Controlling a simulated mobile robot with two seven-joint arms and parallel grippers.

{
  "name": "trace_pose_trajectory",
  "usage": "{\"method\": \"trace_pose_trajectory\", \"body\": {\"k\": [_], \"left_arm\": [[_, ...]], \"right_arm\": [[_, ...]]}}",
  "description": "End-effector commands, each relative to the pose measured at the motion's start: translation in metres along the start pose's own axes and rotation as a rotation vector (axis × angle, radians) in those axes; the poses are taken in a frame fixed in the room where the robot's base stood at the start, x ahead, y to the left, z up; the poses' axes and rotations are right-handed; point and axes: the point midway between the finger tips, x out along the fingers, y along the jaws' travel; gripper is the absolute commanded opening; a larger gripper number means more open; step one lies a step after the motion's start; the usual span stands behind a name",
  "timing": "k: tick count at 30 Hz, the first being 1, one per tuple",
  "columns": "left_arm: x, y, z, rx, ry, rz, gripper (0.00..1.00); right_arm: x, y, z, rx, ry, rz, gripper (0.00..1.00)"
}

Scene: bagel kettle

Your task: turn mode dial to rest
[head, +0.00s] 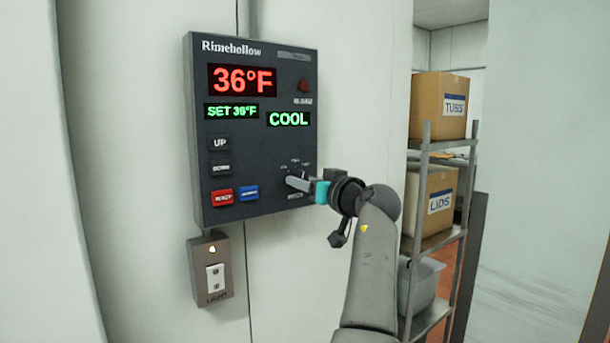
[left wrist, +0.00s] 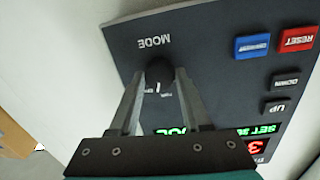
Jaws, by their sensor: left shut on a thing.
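The dark control panel (head: 268,135) hangs on the white wall and its green mode display (head: 289,119) reads COOL. The mode dial is at the panel's lower right, mostly hidden behind my fingers in the head view. In the left wrist view the round black mode dial (left wrist: 159,70) sits below the upside-down MODE label, with small position marks around it too blurred to read. My left gripper (head: 293,179) is at the panel, its two fingers shut on the dial from both sides; it also shows in the left wrist view (left wrist: 161,77). My right gripper is not in view.
Close to the dial are a red RESET button (head: 222,197) and a blue button (head: 248,193); UP (head: 219,143) and DOWN (head: 220,168) keys sit above. A light switch box (head: 211,270) is below the panel. A metal shelf with boxes (head: 438,105) stands at right.

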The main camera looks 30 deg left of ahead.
Motion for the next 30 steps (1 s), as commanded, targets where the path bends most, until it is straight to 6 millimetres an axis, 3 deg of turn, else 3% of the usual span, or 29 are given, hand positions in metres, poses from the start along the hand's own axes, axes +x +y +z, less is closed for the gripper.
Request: {"method": "trace_pose_trajectory", "body": {"k": [15, 30], "left_arm": [[0.000, 0.000, -0.003, 0.382, -0.026, -0.004, 0.00], [0.000, 0.001, -0.002, 0.487, -0.032, -0.006, 0.00]], "right_arm": [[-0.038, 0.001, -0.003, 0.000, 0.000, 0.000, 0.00], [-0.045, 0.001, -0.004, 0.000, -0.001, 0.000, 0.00]]}}
